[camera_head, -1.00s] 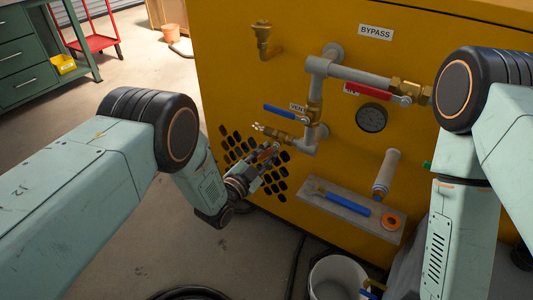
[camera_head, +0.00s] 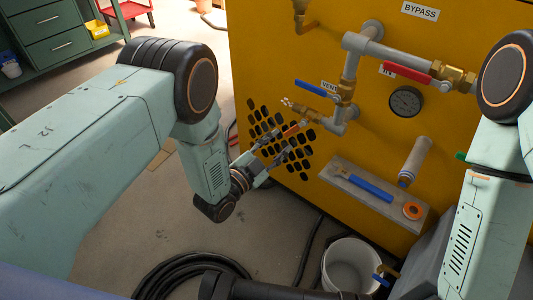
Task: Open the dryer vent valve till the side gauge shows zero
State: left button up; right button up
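The dryer vent valve has a blue lever (camera_head: 311,88) beside a VENT label, on a brass body (camera_head: 346,90) in the grey pipe. The lever points left, across the upright pipe. A brass outlet with a pronged end (camera_head: 298,107) sits below it. The round side gauge (camera_head: 405,102) is right of the pipe; its needle is too small to read. My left gripper (camera_head: 288,142) is in front of the perforated panel, below and left of the lever and apart from it.
A red-handled IN valve (camera_head: 407,72) is at upper right. A grey shelf (camera_head: 390,212) holds a blue-handled tool (camera_head: 363,185) and an orange ring (camera_head: 413,211). A filter cylinder (camera_head: 416,158) is above it. A white bucket (camera_head: 350,265) and black hose (camera_head: 185,275) are on the floor.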

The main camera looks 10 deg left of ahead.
pick_arm(q)
jog(key=shift+v, duration=2.25)
jog(key=shift+c, duration=0.2)
